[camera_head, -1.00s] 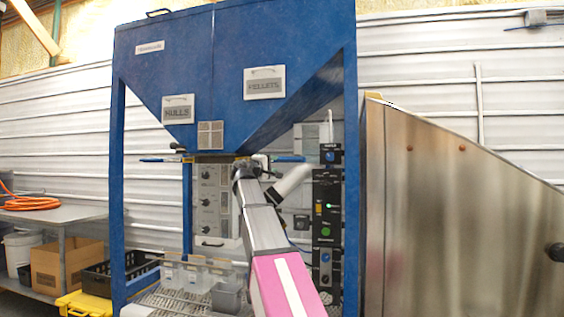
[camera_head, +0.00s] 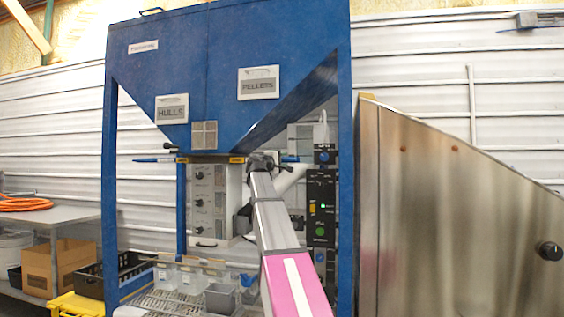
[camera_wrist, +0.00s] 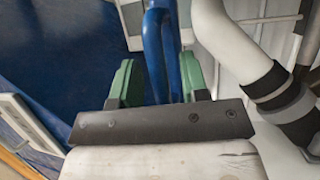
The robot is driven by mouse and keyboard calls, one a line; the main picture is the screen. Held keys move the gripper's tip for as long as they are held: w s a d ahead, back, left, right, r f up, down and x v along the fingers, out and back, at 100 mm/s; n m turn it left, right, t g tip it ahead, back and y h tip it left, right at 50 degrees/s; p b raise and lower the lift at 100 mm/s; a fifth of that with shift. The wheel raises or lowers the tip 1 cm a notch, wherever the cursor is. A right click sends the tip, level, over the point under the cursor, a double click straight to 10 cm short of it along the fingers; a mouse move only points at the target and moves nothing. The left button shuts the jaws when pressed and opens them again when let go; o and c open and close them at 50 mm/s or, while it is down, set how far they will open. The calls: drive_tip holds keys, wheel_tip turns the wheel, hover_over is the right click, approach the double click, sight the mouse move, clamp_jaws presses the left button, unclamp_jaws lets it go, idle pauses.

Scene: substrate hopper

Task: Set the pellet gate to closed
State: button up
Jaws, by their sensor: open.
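The pellets side of the blue hopper carries a PELLETS sign (camera_head: 258,83). Below it, a blue gate handle (camera_head: 290,158) sticks out to the right of the hopper outlet. My gripper (camera_head: 264,160) is up at the outlet, close to this handle, and is partly hidden by my own arm. In the wrist view my gripper (camera_wrist: 160,78) is open, with its two green fingers apart. A blue bar (camera_wrist: 156,45) runs between and beyond the fingers. It looks like the handle, but I cannot tell whether the fingers touch it.
A second blue handle (camera_head: 147,160) sticks out left below the HULLS sign (camera_head: 171,110). A black control panel (camera_head: 321,210) stands right of my arm. Clear bins (camera_head: 188,280) sit below. A steel cabinet (camera_head: 450,200) fills the right. A white pipe (camera_wrist: 235,45) passes close to the gripper.

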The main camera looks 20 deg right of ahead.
clamp_jaws()
drive_tip(key=w+a, duration=0.4)
drive_tip(key=a, duration=0.2)
unclamp_jaws()
drive_tip(key=shift+w+a, duration=0.1)
drive_tip(key=shift+a, duration=0.05)
drive_tip(key=v, duration=1)
drive_tip(key=shift+s+a, duration=0.3)
drive_tip(key=shift+f, duration=0.1)
